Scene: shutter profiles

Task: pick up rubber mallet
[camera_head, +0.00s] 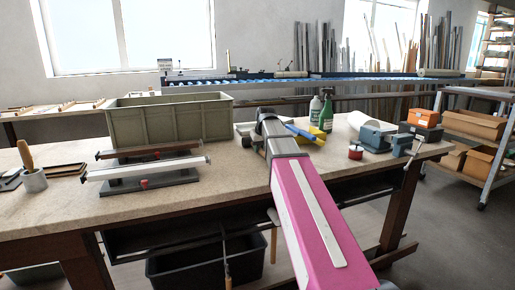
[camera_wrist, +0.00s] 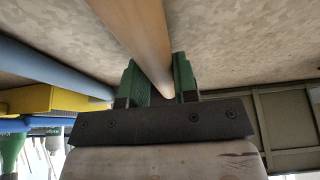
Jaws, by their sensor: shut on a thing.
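My gripper (camera_wrist: 164,88) is shut on a pale wooden handle, taken as that of the rubber mallet (camera_wrist: 138,30). Its green fingers press on the handle from both sides, and the handle runs out of the top of the wrist view. The mallet's head does not show. In the head view my pink arm and grey wrist reach over the workbench and hide the fingers and the mallet. I cannot tell whether the mallet touches the bench top.
The workbench (camera_head: 235,178) carries a grey-green bin (camera_head: 170,122) and shutter profiles (camera_head: 145,172) left of my arm. A yellow and blue tool (camera_head: 303,133), spray bottles (camera_head: 326,113) and a red tin (camera_head: 355,152) stand to the right. The bench's front middle is bare.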

